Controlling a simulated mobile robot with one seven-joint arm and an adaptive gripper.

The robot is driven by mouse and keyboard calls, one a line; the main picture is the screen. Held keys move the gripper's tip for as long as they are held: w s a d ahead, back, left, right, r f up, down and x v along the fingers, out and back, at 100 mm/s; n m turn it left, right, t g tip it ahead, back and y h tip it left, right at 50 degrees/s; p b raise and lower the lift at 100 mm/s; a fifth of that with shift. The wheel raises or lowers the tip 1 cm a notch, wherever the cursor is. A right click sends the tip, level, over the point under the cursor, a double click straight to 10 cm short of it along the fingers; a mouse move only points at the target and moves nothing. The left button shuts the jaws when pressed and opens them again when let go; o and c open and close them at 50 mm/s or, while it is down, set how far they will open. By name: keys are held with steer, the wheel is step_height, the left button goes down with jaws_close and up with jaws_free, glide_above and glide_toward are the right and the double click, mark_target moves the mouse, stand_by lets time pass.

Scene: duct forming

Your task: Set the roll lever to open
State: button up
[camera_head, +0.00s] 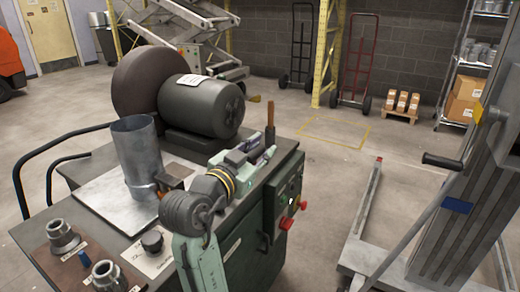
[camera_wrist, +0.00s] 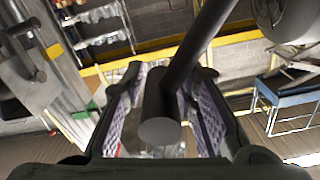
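The roll lever (camera_head: 270,125) stands nearly upright at the far edge of the green-sided machine, with a brown grip on a dark rod. My gripper (camera_head: 262,152) reaches across the machine top, its tips by the lever's lower end. In the wrist view, a dark round-ended piece with a rod (camera_wrist: 185,60) running to the upper right lies between the purple-padded fingers of my gripper (camera_wrist: 168,95). Gaps show on both sides, so the fingers look open around it. The lever's base is partly hidden by the gripper.
A grey motor (camera_head: 201,107) and a large dark disc (camera_head: 145,80) stand behind. A sheet-metal duct (camera_head: 138,150) stands upright on a flat plate left of my arm. Red knobs (camera_head: 286,223) stick out from the machine's side. A grey lift (camera_head: 450,210) stands at right.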

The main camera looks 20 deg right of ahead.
jaws_close()
steer(key=shift+d+f, duration=0.1)
stand_by(0.3)
